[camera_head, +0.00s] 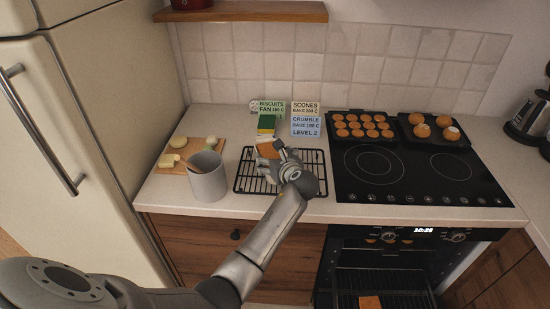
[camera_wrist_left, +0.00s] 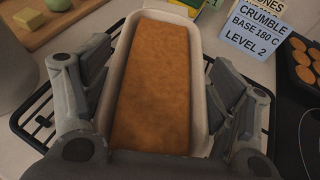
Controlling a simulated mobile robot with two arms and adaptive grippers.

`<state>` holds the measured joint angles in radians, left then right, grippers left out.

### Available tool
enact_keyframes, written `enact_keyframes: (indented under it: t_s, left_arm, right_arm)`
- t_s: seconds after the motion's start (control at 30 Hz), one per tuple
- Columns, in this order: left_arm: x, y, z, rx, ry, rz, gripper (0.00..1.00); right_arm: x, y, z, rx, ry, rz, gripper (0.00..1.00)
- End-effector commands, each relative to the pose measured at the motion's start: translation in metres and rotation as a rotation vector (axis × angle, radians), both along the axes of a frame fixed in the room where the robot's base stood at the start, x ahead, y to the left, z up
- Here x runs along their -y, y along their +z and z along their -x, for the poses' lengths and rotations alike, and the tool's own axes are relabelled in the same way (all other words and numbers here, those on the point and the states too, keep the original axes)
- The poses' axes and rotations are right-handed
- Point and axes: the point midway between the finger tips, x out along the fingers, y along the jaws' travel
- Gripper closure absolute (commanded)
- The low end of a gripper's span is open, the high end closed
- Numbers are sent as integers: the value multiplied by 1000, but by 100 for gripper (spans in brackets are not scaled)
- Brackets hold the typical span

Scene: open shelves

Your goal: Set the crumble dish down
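The crumble dish (camera_wrist_left: 202,75) is a long pale dish filled with an orange-brown crumble. In the wrist view it lies lengthwise between the fingers of my left gripper (camera_wrist_left: 160,85), over the black wire rack (camera_wrist_left: 40,135). The fingers are spread wide, one along each long side of the dish and close to its rim. I cannot tell whether they touch it, nor whether the dish bears fully on the rack. In the head view my left gripper (camera_head: 281,160) hides most of the dish; the crumble (camera_head: 268,148) shows beyond it. My right gripper is not in view.
A grey pot (camera_head: 208,180) and a cutting board (camera_head: 176,165) stand left of the rack (camera_head: 245,184). Label cards (camera_head: 306,126) stand behind. The hob (camera_head: 400,185) with trays of baked goods is to the right. Below it, an orange-brown item (camera_head: 370,302) shows at the oven rack.

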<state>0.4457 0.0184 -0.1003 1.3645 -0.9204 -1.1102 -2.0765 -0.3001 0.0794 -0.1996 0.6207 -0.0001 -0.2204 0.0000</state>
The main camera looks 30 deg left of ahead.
Motion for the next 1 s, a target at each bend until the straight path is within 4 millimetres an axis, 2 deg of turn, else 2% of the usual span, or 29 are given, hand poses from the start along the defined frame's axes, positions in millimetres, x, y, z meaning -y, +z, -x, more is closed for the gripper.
enact_keyframes:
  t_s: [0.03,0.17,0.57,0.77,1.0]
  left_arm:
    - [0,-1,0,-1,1,0,15]
    - [0,-1,0,-1,1,0,0]
    - [0,2,0,1,0,1,0]
    - [16,10,14,1,-1,1,0]
    - [51,29,45,3,-2,3,0]
  right_arm:
    - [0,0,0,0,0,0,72]
    - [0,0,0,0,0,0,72]
    - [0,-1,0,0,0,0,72]
    - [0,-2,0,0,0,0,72]
    - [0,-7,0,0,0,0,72]
